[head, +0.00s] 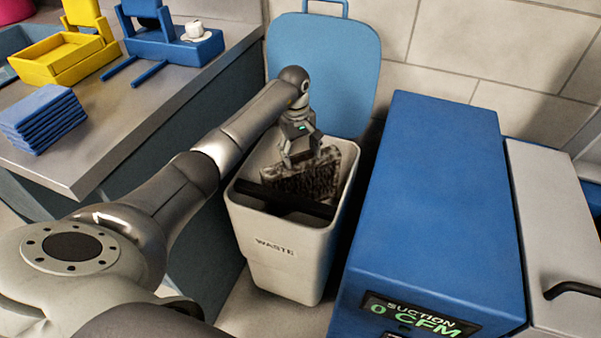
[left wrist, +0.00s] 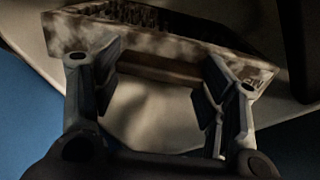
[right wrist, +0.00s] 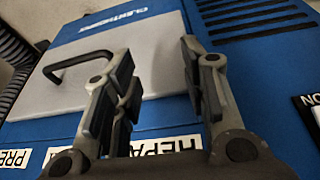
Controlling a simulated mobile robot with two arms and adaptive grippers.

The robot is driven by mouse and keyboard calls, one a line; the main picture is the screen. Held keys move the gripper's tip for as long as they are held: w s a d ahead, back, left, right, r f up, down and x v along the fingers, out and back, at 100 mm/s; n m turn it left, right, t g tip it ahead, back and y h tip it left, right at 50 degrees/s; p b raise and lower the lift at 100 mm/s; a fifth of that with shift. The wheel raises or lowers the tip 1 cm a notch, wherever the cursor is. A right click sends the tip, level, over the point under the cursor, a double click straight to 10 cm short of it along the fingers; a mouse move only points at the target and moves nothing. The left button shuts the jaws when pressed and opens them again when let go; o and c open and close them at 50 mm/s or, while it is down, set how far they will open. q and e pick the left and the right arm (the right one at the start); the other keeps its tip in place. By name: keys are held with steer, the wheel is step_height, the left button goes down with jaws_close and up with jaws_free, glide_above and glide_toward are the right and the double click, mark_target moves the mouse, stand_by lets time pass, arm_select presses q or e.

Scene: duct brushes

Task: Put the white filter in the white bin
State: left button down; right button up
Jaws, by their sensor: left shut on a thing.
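The white filter (head: 312,180), soiled with dark speckles, is inside the mouth of the white bin (head: 290,262), which is labelled WASTE. My left gripper (head: 300,158) reaches down over the bin and is shut on the filter's upper edge. In the left wrist view the filter (left wrist: 160,48) spans across my left fingers (left wrist: 160,85), with its dark pleated face partly showing. I cannot tell whether the filter touches the bin's bottom, as its lower part is hidden. In the right wrist view my right gripper (right wrist: 155,90) is open and empty.
The bin's blue lid (head: 340,65) stands open behind it. A dark bar (head: 285,202) crosses the bin's mouth. A blue suction machine (head: 435,200) stands close on the right. The bench (head: 120,150) on the left holds folded blue cloths (head: 42,118) and a yellow tray (head: 58,62).

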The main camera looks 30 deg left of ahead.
mark_target(301, 170)
arm_select(q)
step_height(301, 170, down, 7)
steer(key=shift+f+b, duration=0.15)
steer(key=shift+b, duration=0.45)
arm_select(e)
steer(key=shift+f, duration=0.9)
arm_select(q)
steer(key=shift+c, duration=1.3)
jaws_free()
arm_select(e)
steer(key=shift+w, duration=0.1)
arm_select(q)
steer(key=r, duration=0.3)
steer(key=r+p, duration=0.1)
steer(key=r, duration=0.2)
steer(key=r+p, duration=0.1)
steer(key=r, duration=0.3)
steer(key=shift+s+a, duration=0.25)
steer(key=shift+s+r, duration=0.1)
steer(key=shift+r, duration=0.95)
arm_select(e)
steer(key=shift+w, duration=0.3)
